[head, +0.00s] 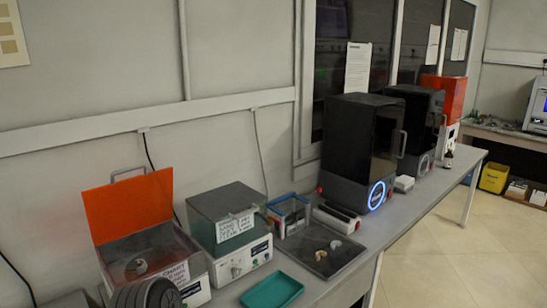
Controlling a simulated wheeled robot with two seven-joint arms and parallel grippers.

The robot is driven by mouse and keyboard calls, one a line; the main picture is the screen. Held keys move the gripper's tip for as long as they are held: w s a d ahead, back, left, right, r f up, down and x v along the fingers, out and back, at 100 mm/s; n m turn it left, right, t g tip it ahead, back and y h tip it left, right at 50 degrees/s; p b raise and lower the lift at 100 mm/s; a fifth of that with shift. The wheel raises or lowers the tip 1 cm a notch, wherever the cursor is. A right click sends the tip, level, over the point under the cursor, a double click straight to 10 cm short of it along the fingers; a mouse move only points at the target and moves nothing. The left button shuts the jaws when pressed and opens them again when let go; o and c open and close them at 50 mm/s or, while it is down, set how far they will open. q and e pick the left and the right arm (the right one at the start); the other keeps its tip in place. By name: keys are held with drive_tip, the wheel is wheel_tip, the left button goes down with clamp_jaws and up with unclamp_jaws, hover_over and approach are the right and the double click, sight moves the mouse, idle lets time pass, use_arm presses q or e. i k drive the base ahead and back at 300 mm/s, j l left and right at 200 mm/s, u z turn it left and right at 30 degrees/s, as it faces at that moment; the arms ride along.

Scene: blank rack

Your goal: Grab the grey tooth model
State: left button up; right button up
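A dark flat tray (306,262) lies on the bench in the middle of the head view. Two small pieces rest on it. The one at the back right is pale grey and looks like the grey tooth model (336,244). The other, a beige piece (321,255), lies just in front and to the left, a little apart from it. Both are too small to make out their detail.
A teal tray (272,291) sits at the bench's front edge. A box with an open orange lid (130,205), a grey-green lidded unit (228,222) and a small clear box (288,212) stand to the left and behind. A black machine (350,140) stands behind right.

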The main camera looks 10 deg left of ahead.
sight(142, 264)
drive_tip(key=u, duration=1.3)
